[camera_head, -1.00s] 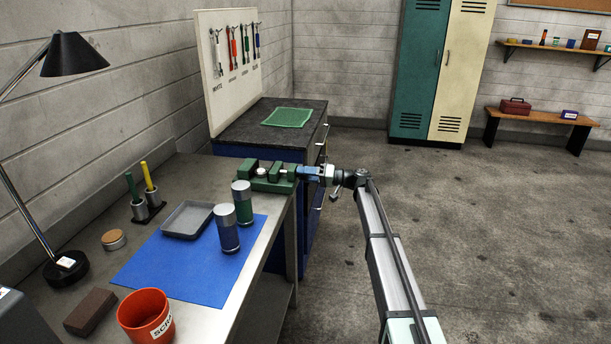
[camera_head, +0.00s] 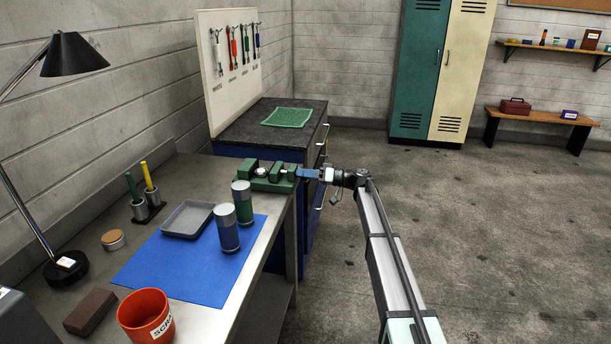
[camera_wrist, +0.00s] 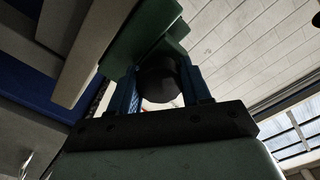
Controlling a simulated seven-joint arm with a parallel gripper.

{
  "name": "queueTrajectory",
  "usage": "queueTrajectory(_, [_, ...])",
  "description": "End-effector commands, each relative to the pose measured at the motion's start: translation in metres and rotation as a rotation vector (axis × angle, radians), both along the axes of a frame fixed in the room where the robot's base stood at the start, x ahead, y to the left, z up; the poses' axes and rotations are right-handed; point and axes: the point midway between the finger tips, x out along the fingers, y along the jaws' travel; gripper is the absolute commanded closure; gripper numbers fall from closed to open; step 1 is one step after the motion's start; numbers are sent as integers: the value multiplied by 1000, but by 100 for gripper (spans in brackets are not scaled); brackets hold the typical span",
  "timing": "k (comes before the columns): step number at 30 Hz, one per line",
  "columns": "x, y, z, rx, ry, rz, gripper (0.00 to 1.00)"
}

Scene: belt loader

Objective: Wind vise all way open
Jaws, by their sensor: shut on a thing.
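The green vise (camera_head: 272,184) is mounted at the far right corner of the steel workbench. A pale round part shows between its raised green blocks. My gripper (camera_head: 302,173) is at the vise's right end, reaching in from the right. In the wrist view, the vise's green body (camera_wrist: 150,28) fills the upper middle. My gripper's two blue fingers (camera_wrist: 160,88) are closed on a dark round vise screw end (camera_wrist: 158,80). The vise handle's bar and the exact jaw gap cannot be made out.
A dark-topped blue cabinet (camera_head: 245,122) stands just behind. Open floor lies to the right.

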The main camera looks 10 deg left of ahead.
Motion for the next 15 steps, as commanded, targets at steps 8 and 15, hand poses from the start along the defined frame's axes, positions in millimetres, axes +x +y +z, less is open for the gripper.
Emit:
queueTrajectory(8, [0,0,0,0,-2,-1,39])
queueTrajectory(15, [0,0,0,0,-1,0,27])
